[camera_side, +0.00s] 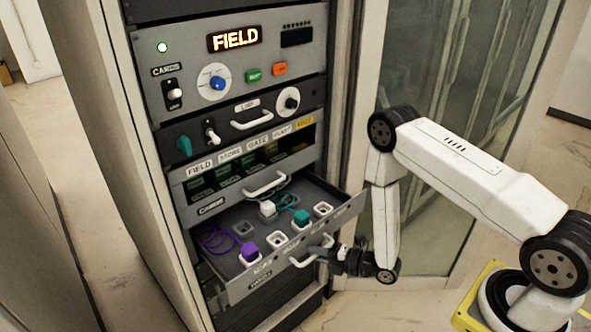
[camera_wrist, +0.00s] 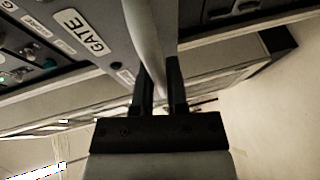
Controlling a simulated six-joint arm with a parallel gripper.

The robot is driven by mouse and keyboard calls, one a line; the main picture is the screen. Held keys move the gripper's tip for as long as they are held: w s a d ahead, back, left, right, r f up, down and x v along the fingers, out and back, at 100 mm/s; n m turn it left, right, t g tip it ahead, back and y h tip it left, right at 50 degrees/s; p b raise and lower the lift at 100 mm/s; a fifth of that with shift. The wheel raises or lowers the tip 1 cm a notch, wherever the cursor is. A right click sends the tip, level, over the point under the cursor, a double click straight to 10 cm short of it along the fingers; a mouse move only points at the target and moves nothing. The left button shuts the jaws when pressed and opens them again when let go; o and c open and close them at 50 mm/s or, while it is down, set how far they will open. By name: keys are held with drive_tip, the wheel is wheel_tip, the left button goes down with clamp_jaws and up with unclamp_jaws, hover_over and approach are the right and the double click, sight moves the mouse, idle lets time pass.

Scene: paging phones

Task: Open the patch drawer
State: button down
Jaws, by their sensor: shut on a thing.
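The patch drawer (camera_side: 242,284) is at the bottom of the rack in the side view. It stands well out from the rack, and its inside shows. A white handle (camera_side: 311,254) is on its front. My gripper (camera_side: 335,253) is at the right end of this handle and shut on it. In the wrist view the pale handle bar (camera_wrist: 146,45) runs between the two dark fingers of my gripper (camera_wrist: 160,88). Purple, white and teal plugs with cords are in the drawer, among several pale sockets. The fingertips are small and partly hidden in the side view.
Above the drawer are a card bay with its own handle (camera_side: 266,184), a lamp panel with a white handle (camera_side: 252,119), and a top panel with a lit FIELD display (camera_side: 234,38). A glass-fronted cabinet (camera_side: 440,75) stands at the right. Floor in front is clear.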

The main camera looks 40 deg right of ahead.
drive_tip(key=s, duration=0.9)
drive_tip(key=c, duration=0.7)
unclamp_jaws()
drive_tip(key=shift+o, duration=0.2)
drive_tip(key=shift+s, duration=0.2)
drive_tip(key=v, duration=0.7)
drive_tip(key=shift+s+d, duration=0.15)
drive_tip(key=shift+s, duration=0.05)
drive_tip(key=shift+r, duration=0.1)
